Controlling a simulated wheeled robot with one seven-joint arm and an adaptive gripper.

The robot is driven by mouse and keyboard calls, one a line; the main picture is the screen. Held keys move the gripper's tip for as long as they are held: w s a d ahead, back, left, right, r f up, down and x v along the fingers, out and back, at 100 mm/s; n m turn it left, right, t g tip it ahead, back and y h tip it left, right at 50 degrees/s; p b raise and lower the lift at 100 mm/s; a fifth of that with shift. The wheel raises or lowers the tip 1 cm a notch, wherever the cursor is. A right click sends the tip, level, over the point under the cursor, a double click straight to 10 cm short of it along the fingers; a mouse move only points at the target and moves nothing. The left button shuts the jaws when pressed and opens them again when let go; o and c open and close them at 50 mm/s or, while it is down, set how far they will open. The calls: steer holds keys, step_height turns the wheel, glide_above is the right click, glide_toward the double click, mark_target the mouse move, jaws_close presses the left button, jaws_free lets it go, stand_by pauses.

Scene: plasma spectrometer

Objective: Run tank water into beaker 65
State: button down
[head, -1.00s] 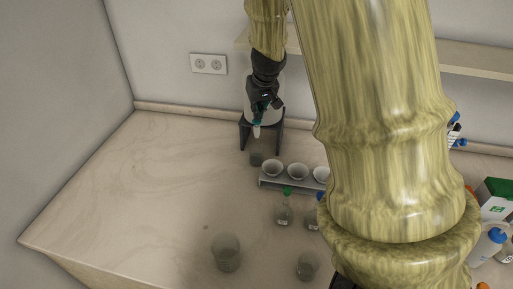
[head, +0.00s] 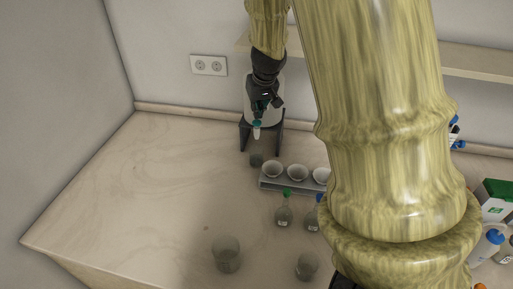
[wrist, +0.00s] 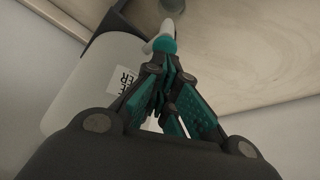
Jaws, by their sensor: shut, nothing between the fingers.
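The white water tank (head: 250,108) stands on a dark stand at the back of the bench. Its label shows only partly on the tank in the wrist view (wrist: 85,85). The tap (head: 257,125) has a teal knob and a pale spout; the knob (wrist: 163,44) is just beyond my fingertips in the wrist view. My gripper (wrist: 165,66) is shut and empty, close to the knob; I cannot tell whether they touch. A small glass beaker (head: 256,160) sits on the bench below the spout. No beaker number is readable.
A rack (head: 284,186) with white funnel-like cups stands right of the tank. Two more beakers (head: 226,255) (head: 307,267) stand near the front. The left bench is clear. My arm hides much of the right.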

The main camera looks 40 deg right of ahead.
steer(key=shift+r+p, duration=1.4)
steer(key=shift+r, duration=0.6)
